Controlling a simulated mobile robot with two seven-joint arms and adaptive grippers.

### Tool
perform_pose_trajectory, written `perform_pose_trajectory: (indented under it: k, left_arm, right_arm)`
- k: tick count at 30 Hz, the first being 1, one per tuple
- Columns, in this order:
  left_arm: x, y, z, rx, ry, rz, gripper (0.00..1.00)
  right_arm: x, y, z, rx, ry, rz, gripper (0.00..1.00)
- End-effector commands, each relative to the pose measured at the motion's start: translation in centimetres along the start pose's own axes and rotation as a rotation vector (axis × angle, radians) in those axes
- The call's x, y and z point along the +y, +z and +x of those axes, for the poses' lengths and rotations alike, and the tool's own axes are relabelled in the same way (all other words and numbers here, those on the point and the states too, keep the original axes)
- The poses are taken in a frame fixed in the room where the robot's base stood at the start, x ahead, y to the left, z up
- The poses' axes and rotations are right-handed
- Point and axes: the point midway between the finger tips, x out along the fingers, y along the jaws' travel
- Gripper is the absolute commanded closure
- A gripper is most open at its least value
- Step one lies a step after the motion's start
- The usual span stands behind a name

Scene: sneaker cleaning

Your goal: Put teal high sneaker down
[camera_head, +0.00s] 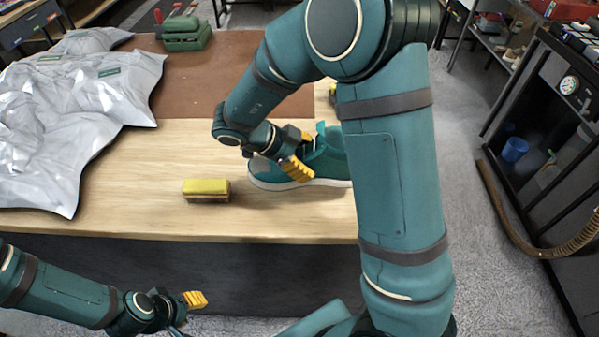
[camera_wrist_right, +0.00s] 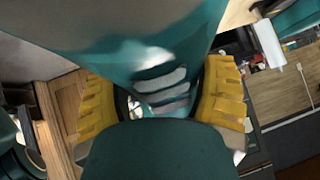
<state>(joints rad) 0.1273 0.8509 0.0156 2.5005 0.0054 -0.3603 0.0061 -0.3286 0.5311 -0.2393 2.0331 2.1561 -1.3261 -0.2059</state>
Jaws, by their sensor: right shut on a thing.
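The teal high sneaker (camera_head: 325,162) has a white sole and sits at the table's right part, sole down, at or very near the wooden top. My right arm hides its right end. My right gripper (camera_head: 299,170) is shut on the sneaker's upper. In the right wrist view, the yellow fingers of the right gripper (camera_wrist_right: 160,100) stand on both sides of the teal sneaker (camera_wrist_right: 200,45), with its pale laces between them. My left gripper (camera_head: 190,303) is low at the front left, off the table's front edge; its jaw opening is unclear.
A yellow-topped brush or block (camera_head: 206,190) lies left of the sneaker on the wooden table (camera_head: 130,195). A crumpled silvery sheet (camera_head: 75,105) covers the left side. A brown mat (camera_head: 215,75) and a green case (camera_head: 185,35) are behind. Bare wood lies in front.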

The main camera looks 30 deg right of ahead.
Motion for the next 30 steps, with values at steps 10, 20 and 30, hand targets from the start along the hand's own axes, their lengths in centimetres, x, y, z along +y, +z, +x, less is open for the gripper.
perform_pose_trajectory:
  k: [10,20,30]
  left_arm:
    - [-0.5,0.5,1.2,-0.010,0.001,0.003,0.59]
    - [-0.5,0.6,1.4,-0.014,0.001,0.004,0.59]
    - [-0.5,0.6,1.4,-0.013,0.001,0.004,0.59]
  right_arm:
    - [0.9,2.8,2.8,0.001,-0.001,-0.002,0.72]
    - [1.1,3.7,3.6,-0.002,0.000,0.001,0.23]
    - [1.1,3.7,3.4,-0.002,-0.001,0.000,0.00]
